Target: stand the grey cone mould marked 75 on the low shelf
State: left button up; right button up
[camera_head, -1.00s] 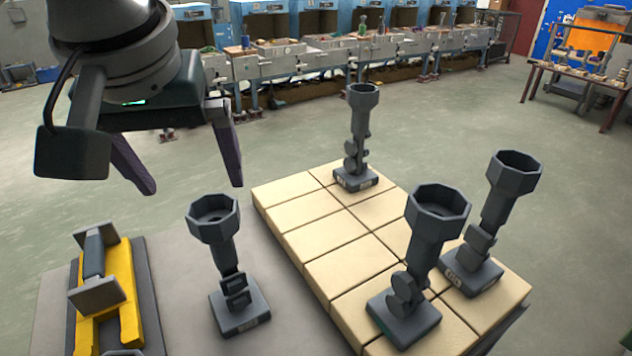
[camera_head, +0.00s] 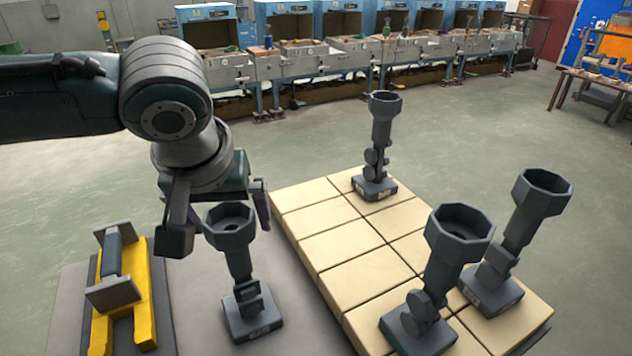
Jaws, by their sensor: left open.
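Several dark grey moulds show, each with an eight-sided cup on a stem and a square base. One mould (camera_head: 238,262) stands upright on the grey tabletop. Its base has a small label whose number I cannot read. My left gripper (camera_head: 228,208) is open at its cup. One finger shows right of the cup; the other is hidden behind a dark block on my wrist. I cannot tell if the fingers touch it. Similar moulds stand on the tan block surface (camera_head: 330,240): one at the back (camera_head: 378,150), one in front (camera_head: 432,275), one at right (camera_head: 512,245). I cannot tell which surface is the low shelf.
A yellow holder (camera_head: 140,290) with a grey part in it stands on the left of the grey tabletop (camera_head: 195,335). The middle of the tan blocks is clear. Blue workstations (camera_head: 285,65) line the far wall, beyond open floor.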

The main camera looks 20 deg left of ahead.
pick_arm(q)
grip_shut()
dwell(0.8)
